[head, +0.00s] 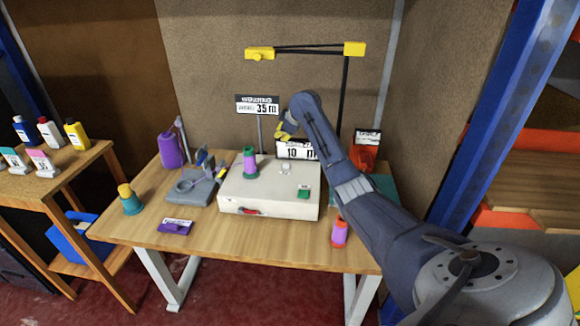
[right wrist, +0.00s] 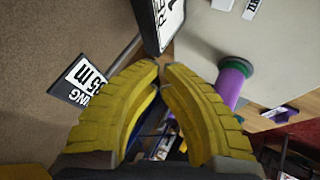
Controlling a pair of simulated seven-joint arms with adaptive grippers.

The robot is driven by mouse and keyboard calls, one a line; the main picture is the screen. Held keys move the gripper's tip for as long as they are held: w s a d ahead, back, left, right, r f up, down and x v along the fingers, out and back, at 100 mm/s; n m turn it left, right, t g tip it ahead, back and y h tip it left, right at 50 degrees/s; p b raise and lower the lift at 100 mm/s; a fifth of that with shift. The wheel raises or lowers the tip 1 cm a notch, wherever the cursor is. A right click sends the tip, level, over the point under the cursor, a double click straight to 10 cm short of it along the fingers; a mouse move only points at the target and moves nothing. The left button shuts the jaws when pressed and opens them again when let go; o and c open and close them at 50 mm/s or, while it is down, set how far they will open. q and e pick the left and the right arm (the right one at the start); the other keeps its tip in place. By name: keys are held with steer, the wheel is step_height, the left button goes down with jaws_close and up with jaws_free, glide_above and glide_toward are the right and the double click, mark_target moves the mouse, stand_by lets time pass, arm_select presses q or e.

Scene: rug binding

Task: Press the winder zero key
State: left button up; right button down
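The winder (head: 267,202) is a pale box on the table with a purple and green spool (head: 250,163) upright on its top. My right gripper (head: 284,131) is above the winder's back edge, beside the display and apart from the key. In the right wrist view its yellow fingers (right wrist: 161,68) meet at the tips with nothing between them. The winder top (right wrist: 285,45) and spool (right wrist: 231,82) show there too. My left gripper is not in view.
A sign reading 35 m (head: 257,105) stands behind the winder. A grey tool stand (head: 190,188) and purple bottle (head: 170,150) are left of it. My right arm covers the table's right side.

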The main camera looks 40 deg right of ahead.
steer(key=shift+s+f+g, duration=0.4)
steer(key=shift+s+f, duration=0.1)
steer(key=shift+f, duration=0.15)
steer(key=shift+f, duration=0.1)
glide_above(281, 163)
steer(key=s, duration=0.2)
steer(key=shift+s+a+f, duration=0.1)
steer(key=shift+f, duration=4.2)
steer(key=shift+f, duration=0.9)
steer(key=shift+r, duration=0.9)
steer(key=shift+r, duration=2.5)
